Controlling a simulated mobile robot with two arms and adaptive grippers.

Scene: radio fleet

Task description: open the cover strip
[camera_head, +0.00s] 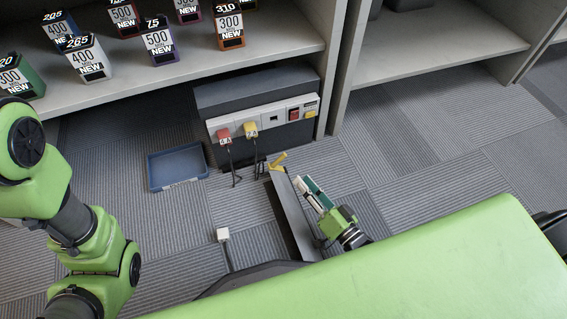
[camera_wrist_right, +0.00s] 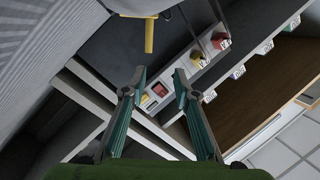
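A long dark grey strip (camera_head: 292,215) with a yellow handle (camera_head: 278,161) at its far end lies in front of the dark box, and looks like the cover strip. The yellow handle also shows in the right wrist view (camera_wrist_right: 149,35), beyond the fingertips. My right gripper (camera_head: 306,188) is beside the strip, on its right, with teal fingers. In the wrist view it (camera_wrist_right: 158,76) is open, with nothing between the fingers. I cannot tell whether it touches the strip. My left arm shows at the left, but its gripper is out of view.
A dark box (camera_head: 255,93) under the shelf (camera_head: 200,72) carries a white socket strip (camera_head: 272,118) with a red plug (camera_head: 224,136), a yellow plug (camera_head: 250,130) and a red switch (camera_head: 294,114). A blue tray (camera_head: 178,168) and a white block (camera_head: 223,235) are on the carpet.

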